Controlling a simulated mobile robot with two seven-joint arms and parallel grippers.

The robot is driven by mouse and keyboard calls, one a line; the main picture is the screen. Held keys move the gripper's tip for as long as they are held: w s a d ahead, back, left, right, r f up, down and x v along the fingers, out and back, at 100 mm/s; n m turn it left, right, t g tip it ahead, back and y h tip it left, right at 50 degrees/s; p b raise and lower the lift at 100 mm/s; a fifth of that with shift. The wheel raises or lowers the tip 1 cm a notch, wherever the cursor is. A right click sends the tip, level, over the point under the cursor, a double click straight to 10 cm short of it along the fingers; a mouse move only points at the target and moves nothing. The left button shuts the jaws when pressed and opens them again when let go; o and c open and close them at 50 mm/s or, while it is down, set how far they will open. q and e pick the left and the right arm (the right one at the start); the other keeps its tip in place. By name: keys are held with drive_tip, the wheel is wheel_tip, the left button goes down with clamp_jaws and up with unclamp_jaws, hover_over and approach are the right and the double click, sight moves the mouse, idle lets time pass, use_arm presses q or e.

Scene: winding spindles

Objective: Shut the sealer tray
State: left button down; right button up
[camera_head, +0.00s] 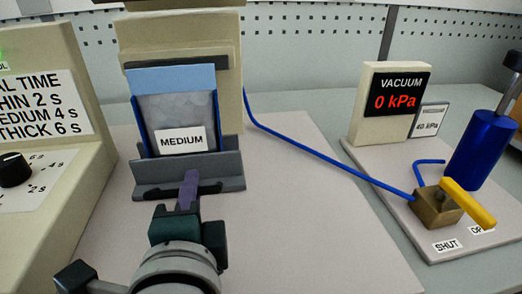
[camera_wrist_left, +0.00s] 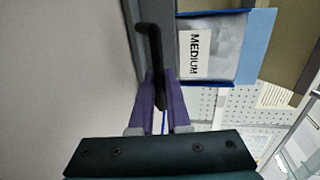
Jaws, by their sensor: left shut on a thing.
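The sealer tray (camera_head: 228,168) is a grey ledge on the front of the beige sealer (camera_head: 230,60). A pouch labelled MEDIUM (camera_head: 178,111) with a light blue top band stands upright at the tray; it also shows in the left wrist view (camera_wrist_left: 227,50). My left gripper (camera_head: 188,186), with purple fingers, is shut on the black tray handle (camera_head: 211,188) at the tray's front. The wrist view shows the handle (camera_wrist_left: 154,45) running between the two fingers (camera_wrist_left: 161,100). The fingers hide part of the handle. My right gripper is in neither view.
A timer box with a black knob (camera_head: 14,169) stands at the left. At the right are a vacuum display (camera_head: 397,100) reading 0 kPa, a blue cylinder (camera_head: 482,148) and a valve with a yellow lever (camera_head: 468,203). A blue hose (camera_head: 320,154) crosses the board.

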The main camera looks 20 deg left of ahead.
sight(194, 165)
use_arm(q)
drive_tip(key=x, duration=0.2)
drive_tip(key=r+x, duration=0.1)
drive_tip(key=x, duration=0.1)
drive_tip(key=shift+w+a, duration=0.1)
drive_tip(key=shift+w, duration=0.15)
drive_tip(key=shift+s+f, duration=0.1)
drive_tip(key=shift+f, duration=0.05)
drive_tip(key=c, duration=0.9)
unclamp_jaws()
drive_tip(key=shift+a, duration=0.1)
drive_tip(key=shift+c, duration=0.2)
drive_tip(key=shift+o, duration=0.3)
drive_tip(key=v, duration=0.9)
drive_tip(key=shift+s+d+b, duration=0.25)
drive_tip(key=shift+s+b, duration=0.05)
drive_tip(key=shift+b, duration=0.1)
